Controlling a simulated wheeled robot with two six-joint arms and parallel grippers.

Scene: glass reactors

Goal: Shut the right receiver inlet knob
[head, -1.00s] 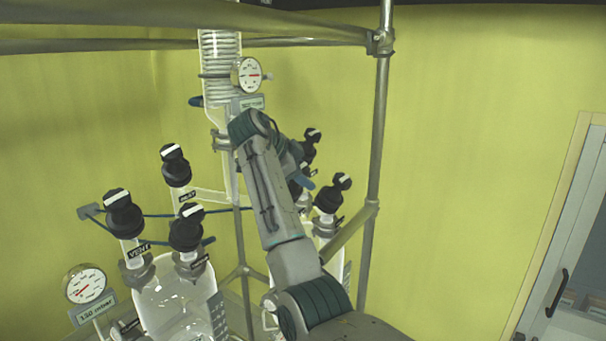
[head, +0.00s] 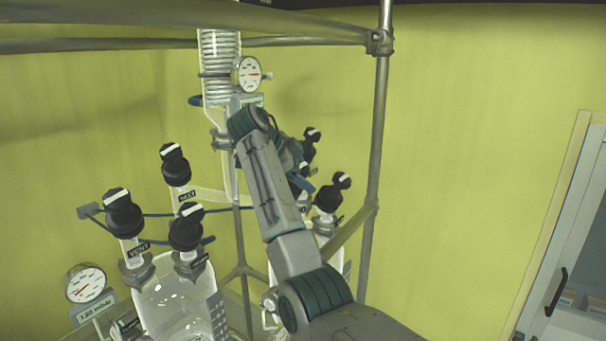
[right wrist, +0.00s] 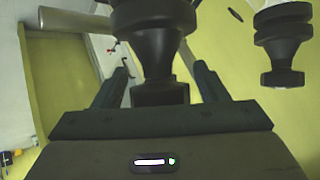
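The right receiver (head: 333,253) stands mostly behind my right arm in the head view. Its black knobs with white marks show beside my wrist: an upper one (head: 311,141) and a lower right one (head: 333,192); another is mostly hidden. No inlet label is readable there. In the right wrist view, my right gripper (right wrist: 159,82) has its fingers apart on both sides of a black knob (right wrist: 155,45), with gaps visible on each side. The frames do not show clearly which knob this is. A second black knob (right wrist: 283,42) is at the right. My left gripper is not in view.
The left receiver (head: 180,297) carries several black knobs, with a gauge (head: 86,284) beside it. A metal frame post (head: 377,150) stands right of the knobs, and a rail crosses above. A coiled glass condenser (head: 219,70) is behind my arm. The right side is open.

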